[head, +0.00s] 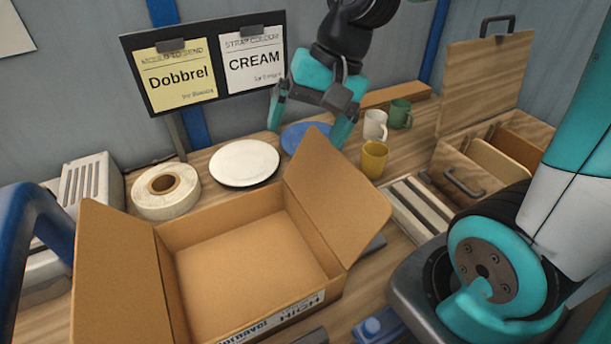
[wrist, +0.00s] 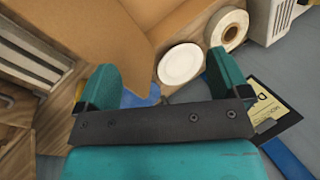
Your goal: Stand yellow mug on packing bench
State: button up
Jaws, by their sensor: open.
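The yellow mug (head: 374,160) stands upright on the wooden packing bench (head: 228,199), to the right of the cardboard box's raised flap. My gripper (head: 312,122) is open and empty, above the blue plate (head: 300,137) and to the left of the mug. In the wrist view my gripper (wrist: 165,85) shows its two teal fingers spread apart with nothing between them. A little yellow, perhaps the mug, shows at the left edge there, mostly hidden by the left finger.
A white mug (head: 375,125) and a green mug (head: 400,113) stand behind the yellow one. An open cardboard box (head: 245,262) fills the front. A white plate (head: 244,163), tape roll (head: 165,190), slatted rack (head: 420,207) and wooden case (head: 470,165) surround it. A sign board stands behind.

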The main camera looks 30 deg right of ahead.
jog(key=s+a+r+n+g, duration=0.1)
jog(key=s+a+n, duration=0.6)
jog(key=s+n, duration=0.4)
jog(key=shift+s+a+r+n, duration=0.2)
jog(key=shift+a+r+n, duration=0.1)
jog(key=shift+n, duration=0.2)
